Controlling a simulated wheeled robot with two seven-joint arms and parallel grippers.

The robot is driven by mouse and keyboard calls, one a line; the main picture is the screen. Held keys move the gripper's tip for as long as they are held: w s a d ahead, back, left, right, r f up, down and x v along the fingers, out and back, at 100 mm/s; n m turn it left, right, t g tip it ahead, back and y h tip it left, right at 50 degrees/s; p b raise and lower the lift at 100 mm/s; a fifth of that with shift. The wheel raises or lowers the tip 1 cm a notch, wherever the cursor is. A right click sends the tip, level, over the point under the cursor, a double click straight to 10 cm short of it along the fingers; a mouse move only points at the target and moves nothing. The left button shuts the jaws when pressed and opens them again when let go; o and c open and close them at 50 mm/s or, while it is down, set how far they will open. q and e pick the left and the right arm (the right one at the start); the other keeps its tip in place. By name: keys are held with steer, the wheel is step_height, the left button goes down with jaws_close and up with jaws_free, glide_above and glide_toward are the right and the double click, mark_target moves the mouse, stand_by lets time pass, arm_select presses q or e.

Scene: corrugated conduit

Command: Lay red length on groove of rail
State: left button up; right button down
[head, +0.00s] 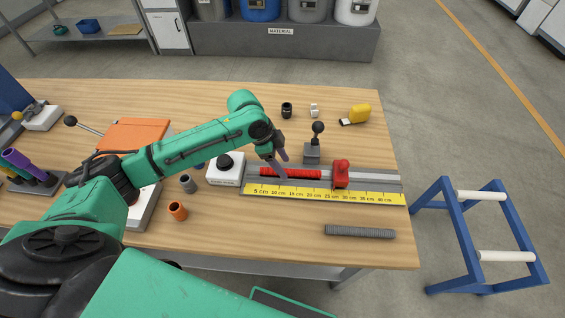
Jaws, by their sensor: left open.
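The red corrugated length (300,174) lies lengthwise along the groove of the grey rail (375,178), behind the yellow ruler strip. It looks level. A red block (341,174) sits on the rail to the right of its right end, with a small gap between. My left gripper (280,167) is open at the left part of the red length, its fingers pointing down close to it. The fingers hide a small part of the red length; I cannot tell whether they touch it. My right gripper is not in view.
A yellow ruler (323,194) runs along the rail's front. A grey corrugated length (360,231) lies nearer the front edge. A black-knobbed lever (314,145) stands behind the rail, and a white box with a black knob (226,170) is left. An orange cup (177,211) stands front left.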

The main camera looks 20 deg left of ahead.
arm_select(q)
steer(key=b+v, duration=0.1)
steer(key=v, duration=1.3)
steer(key=shift+s+a+r, duration=0.1)
steer(key=shift+a+r, duration=0.05)
steer(key=shift+r, duration=0.1)
